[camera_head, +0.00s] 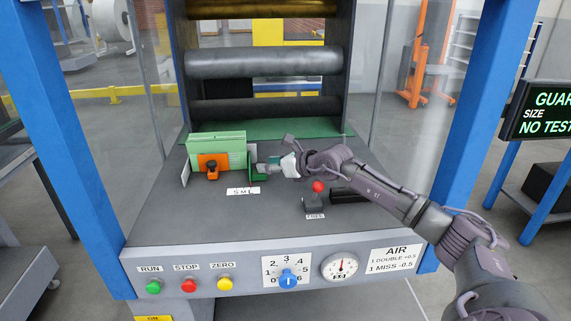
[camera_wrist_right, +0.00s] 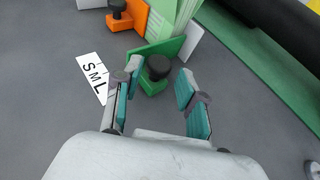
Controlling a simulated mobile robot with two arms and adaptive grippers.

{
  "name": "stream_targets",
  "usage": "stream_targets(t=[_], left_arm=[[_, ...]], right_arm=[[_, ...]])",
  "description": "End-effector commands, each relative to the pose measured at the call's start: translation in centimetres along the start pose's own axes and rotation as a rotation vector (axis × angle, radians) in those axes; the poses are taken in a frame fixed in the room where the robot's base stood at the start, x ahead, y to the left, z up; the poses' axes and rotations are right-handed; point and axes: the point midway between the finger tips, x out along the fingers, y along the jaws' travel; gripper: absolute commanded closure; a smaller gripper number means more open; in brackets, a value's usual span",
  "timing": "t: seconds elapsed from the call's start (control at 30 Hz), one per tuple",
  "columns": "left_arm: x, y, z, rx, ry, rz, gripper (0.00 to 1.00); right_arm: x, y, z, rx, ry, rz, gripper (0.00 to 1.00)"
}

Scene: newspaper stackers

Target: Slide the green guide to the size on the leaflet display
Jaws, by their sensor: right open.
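The green guide (camera_head: 257,176) stands on the grey deck, close to the right side of the green leaflet stack (camera_head: 222,145). In the right wrist view the guide (camera_wrist_right: 170,48) has a green plate and a foot with a black knob (camera_wrist_right: 158,67). My right gripper (camera_head: 273,165) is open, with its fingers (camera_wrist_right: 157,90) on either side of the knob; contact cannot be told. The S M L scale (camera_head: 243,190) lies in front, with the guide near its L end. The dark display (camera_head: 545,112) at right reads SIZE, but its right part is cut off. My left gripper is out of view.
A red-knobbed lever (camera_head: 318,187) and a black block (camera_head: 348,196) are right of my gripper. Dark rollers (camera_head: 265,107) are behind. Blue posts flank the deck; its front middle is clear.

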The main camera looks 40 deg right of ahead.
Motion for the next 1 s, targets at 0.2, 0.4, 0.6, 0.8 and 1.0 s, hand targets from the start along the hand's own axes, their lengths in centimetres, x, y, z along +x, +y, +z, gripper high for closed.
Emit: stream_targets(t=[0.2, 0.4, 0.6, 0.8, 1.0], left_arm=[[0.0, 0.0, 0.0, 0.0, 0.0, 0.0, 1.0], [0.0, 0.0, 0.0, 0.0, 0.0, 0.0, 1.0], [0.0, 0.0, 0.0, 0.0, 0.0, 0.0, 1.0], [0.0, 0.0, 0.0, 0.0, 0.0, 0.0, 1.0], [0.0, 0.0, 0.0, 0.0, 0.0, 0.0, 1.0]], right_arm=[[-5.0, -0.1, -0.2, -0.008, 0.008, -0.002, 0.59], [-8.2, -0.2, -0.3, -0.006, 0.007, -0.006, 0.59], [-9.6, -0.1, -0.1, -0.003, 0.004, -0.003, 0.59], [-10.0, 0.1, 0.0, -0.001, 0.002, 0.002, 0.59], [-10.1, 0.1, 0.1, -0.001, 0.0, 0.002, 0.59]])
